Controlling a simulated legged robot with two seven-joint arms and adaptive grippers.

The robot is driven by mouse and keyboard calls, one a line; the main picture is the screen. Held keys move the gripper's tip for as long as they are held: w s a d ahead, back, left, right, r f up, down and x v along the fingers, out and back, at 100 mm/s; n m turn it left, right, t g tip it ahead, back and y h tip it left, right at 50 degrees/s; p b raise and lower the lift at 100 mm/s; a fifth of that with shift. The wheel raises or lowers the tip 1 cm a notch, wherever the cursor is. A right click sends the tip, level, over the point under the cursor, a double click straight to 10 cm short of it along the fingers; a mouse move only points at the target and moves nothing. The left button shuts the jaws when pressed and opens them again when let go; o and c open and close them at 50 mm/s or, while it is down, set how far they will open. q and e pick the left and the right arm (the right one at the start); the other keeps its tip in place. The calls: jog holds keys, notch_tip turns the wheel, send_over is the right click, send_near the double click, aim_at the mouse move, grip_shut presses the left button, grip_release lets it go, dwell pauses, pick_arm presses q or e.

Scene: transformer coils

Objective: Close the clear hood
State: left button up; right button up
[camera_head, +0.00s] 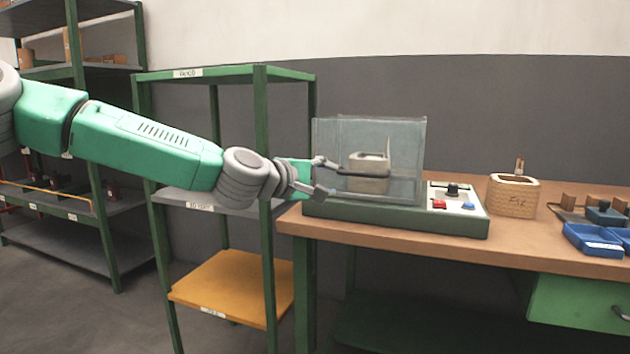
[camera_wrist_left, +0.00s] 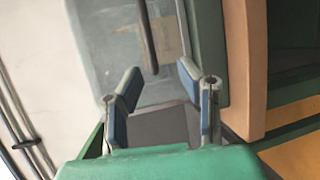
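The clear hood (camera_head: 408,150) is a see-through box standing over the left part of a green base (camera_head: 390,217) on the bench. I cannot tell from this angle whether it is fully seated. A dark bar handle (camera_head: 362,174) runs across its front and also shows in the left wrist view (camera_wrist_left: 148,38). A pale coil (camera_head: 368,182) shows through the hood. My left gripper (camera_head: 323,177) is at the hood's left front, by the handle's left end. In the left wrist view its fingers (camera_wrist_left: 160,84) are apart with nothing between them. My right gripper is out of view.
A control panel (camera_head: 455,199) with red and blue buttons and a black knob sits right of the hood. A green shelf rack (camera_head: 262,120) stands behind my left arm.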

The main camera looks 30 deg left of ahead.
pick_arm(q)
jog(key=v, duration=0.4)
jog(key=shift+s, duration=0.2)
jog(key=shift+a, duration=0.1)
jog(key=s+d+f+m+g, duration=0.1)
jog(key=d+f+m+g, duration=0.1)
jog(key=f, duration=0.7)
jog(key=s+d+f+m+g, duration=0.2)
jog(key=f, duration=0.6)
jog(key=s+d+f+m+g+y, duration=0.15)
jog(key=s+f+m+g, duration=0.25)
jog(key=s+f, duration=0.7)
jog(key=s+d+f+m+g, duration=0.35)
jog(key=s+f, duration=0.35)
jog(key=f, duration=0.7)
jog(key=s+f+m+g, duration=0.2)
jog(key=s+f+m, duration=0.15)
jog(key=s, duration=0.35)
jog(key=s+f+m+g, duration=0.15)
jog(key=s+f, duration=0.25)
jog(key=s, duration=0.4)
notch_tip(320, 180, up, 15)
jog(key=m+p, duration=0.1)
jog(key=p, duration=1.4)
jog(key=shift+s+y, duration=0.25)
jog(key=shift+y, duration=0.2)
